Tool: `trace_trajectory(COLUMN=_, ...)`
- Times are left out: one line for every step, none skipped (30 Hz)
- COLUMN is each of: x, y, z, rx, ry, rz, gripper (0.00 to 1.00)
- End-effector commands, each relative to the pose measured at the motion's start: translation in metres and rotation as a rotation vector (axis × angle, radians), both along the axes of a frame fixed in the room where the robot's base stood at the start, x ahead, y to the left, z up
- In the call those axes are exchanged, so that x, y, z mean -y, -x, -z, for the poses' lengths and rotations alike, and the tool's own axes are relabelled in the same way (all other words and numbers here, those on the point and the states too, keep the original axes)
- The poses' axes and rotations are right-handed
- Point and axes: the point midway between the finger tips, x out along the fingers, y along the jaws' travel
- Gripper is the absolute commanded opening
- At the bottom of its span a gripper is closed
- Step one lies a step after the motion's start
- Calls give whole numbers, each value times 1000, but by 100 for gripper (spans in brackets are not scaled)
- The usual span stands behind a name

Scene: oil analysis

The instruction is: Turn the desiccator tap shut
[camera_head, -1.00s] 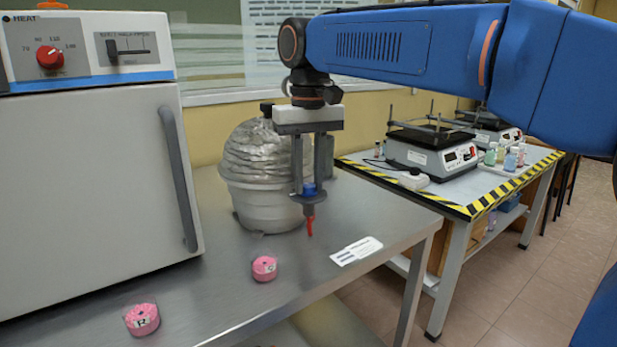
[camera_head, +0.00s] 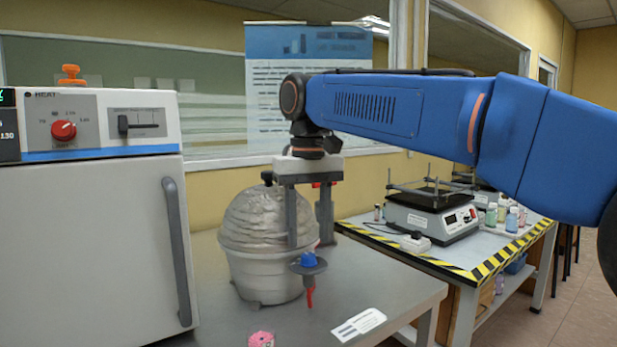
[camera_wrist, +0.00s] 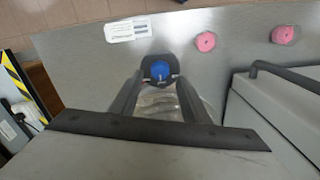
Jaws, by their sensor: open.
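The desiccator (camera_head: 268,265) is a pale round vessel with a crinkled, silvery dome, standing on the steel bench. Its tap is on the front right side: a blue knob (camera_head: 308,259) on a dark round plate, with a red piece (camera_head: 310,298) pointing down below. My gripper (camera_head: 309,243) is open and points down, its fingertips just above the knob and apart from it. In the wrist view, the blue knob (camera_wrist: 160,70) shows between the tips of my gripper (camera_wrist: 160,78). The left finger and palm hide part of the dome.
A white oven (camera_head: 90,240) with a grey handle stands at the left. A printed card (camera_head: 359,324) and a pink labelled disc (camera_head: 261,339) lie on the bench; the wrist view shows two pink discs.

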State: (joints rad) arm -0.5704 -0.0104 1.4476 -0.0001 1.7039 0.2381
Motion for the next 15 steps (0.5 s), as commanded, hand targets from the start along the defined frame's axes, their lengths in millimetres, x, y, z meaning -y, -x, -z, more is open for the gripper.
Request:
trace_trajectory(x=-1, y=-1, z=-11, rx=2, ry=-2, rz=0, gripper=43)
trace_trajectory(x=-1, y=-1, z=-17, rx=3, ry=-2, rz=0, gripper=43)
trace_trajectory(x=-1, y=-1, z=-25, rx=2, ry=-1, rz=0, gripper=43)
trace_trajectory(x=-1, y=-1, z=-31, rx=2, ry=-2, rz=0, gripper=43)
trace_trajectory(x=-1, y=-1, z=-37, rx=2, ry=-1, rz=0, gripper=43)
trace_trajectory(x=-1, y=-1, z=-45, rx=3, ry=-2, rz=0, gripper=43)
trace_trajectory(x=0, y=-1, z=-51, rx=3, ry=-2, rz=0, gripper=43)
trace_trajectory(x=-1, y=-1, z=-57, rx=3, ry=-2, rz=0, gripper=43)
trace_trajectory(x=-1, y=-1, z=-65, rx=2, ry=-1, rz=0, gripper=43)
trace_trajectory(x=-1, y=-1, z=-71, rx=3, ry=-2, rz=0, gripper=43)
trace_trajectory(x=-1, y=-1, z=-77, rx=2, ry=-1, rz=0, gripper=43)
trace_trajectory(x=-1, y=-1, z=-85, rx=3, ry=-2, rz=0, gripper=43)
trace_trajectory(x=-1, y=-1, z=-90, rx=2, ry=-1, rz=0, gripper=43)
trace_trajectory(x=-1, y=-1, z=-95, rx=3, ry=-2, rz=0, gripper=43)
trace_trajectory(x=0, y=-1, z=-102, rx=2, ry=-1, rz=0, gripper=43)
